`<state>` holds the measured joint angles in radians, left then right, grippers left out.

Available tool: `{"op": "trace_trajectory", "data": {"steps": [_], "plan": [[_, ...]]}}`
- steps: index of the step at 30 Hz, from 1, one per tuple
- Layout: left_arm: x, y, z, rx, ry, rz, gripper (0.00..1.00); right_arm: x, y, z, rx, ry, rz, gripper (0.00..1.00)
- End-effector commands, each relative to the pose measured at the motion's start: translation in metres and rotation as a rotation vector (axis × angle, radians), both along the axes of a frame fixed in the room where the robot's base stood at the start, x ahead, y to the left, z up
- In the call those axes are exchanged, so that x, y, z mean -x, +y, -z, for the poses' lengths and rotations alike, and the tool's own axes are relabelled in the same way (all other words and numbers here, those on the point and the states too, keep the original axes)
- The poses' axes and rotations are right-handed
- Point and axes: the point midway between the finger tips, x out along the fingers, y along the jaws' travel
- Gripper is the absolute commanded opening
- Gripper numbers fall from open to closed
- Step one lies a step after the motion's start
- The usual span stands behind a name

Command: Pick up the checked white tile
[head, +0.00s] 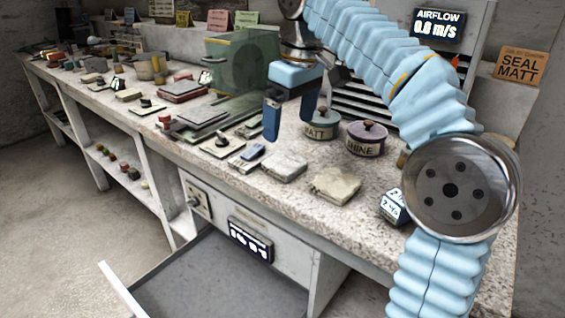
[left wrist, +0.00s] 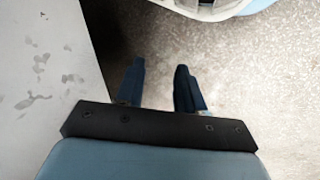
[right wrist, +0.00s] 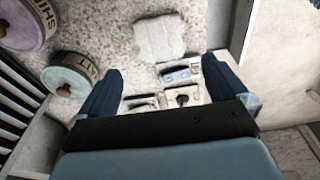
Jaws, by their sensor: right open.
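Two pale tile-like slabs lie on the bench top. A whitish-grey slab (head: 284,168) is near the front edge, and a cream, rough-edged slab (head: 335,185) is to its right. I cannot make out checking clearly on either, so which is the checked white tile is unclear. One pale slab (right wrist: 160,38) shows in the right wrist view, beyond the fingertips. My right gripper (head: 290,112) is open and empty, pointing down above the bench behind the slabs. My left gripper (left wrist: 160,72) has a gap between its fingers, with nothing held, over the speckled floor; it is outside the head view.
Lidded MATT (head: 321,125) and SHINE (head: 366,140) pots stand behind the slabs. A green machine (head: 243,62) stands to the left. Small blocks and knobbed plates crowd the bench left of the slabs. An open drawer (head: 215,282) juts out below. A small display block (head: 394,206) sits at right.

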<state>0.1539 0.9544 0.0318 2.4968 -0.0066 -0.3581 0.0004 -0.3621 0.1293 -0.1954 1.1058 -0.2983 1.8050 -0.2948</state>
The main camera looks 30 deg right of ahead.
Motion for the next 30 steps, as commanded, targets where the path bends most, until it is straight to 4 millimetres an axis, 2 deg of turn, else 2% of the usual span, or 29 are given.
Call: {"op": "trace_trajectory", "data": {"steps": [3, 11, 18, 21, 27, 30], "plan": [[0.000, 0.000, 0.001, 0.000, 0.000, 0.000, 0.38, -0.002, 0.001, 0.022, 0.000, 0.003, 0.001, 1.00], [0.000, 0.000, 0.001, 0.000, -0.001, 0.000, 0.38, -0.005, 0.002, 0.045, 0.000, 0.001, 0.001, 1.00], [0.000, 0.000, 0.000, 0.000, -0.001, 0.000, 0.38, -0.009, 0.004, 0.082, 0.000, 0.002, 0.000, 1.00], [0.000, 0.000, 0.000, 0.000, -0.001, 0.000, 0.38, -0.010, 0.004, 0.088, 0.000, 0.001, 0.001, 1.00], [0.000, 0.000, 0.000, 0.000, -0.001, 0.000, 0.38, -0.010, 0.004, 0.089, 0.000, 0.000, 0.001, 1.00], [0.000, 0.000, 0.000, 0.000, -0.001, 0.000, 0.38, -0.010, 0.004, 0.089, 0.000, 0.000, 0.001, 0.86]]}}
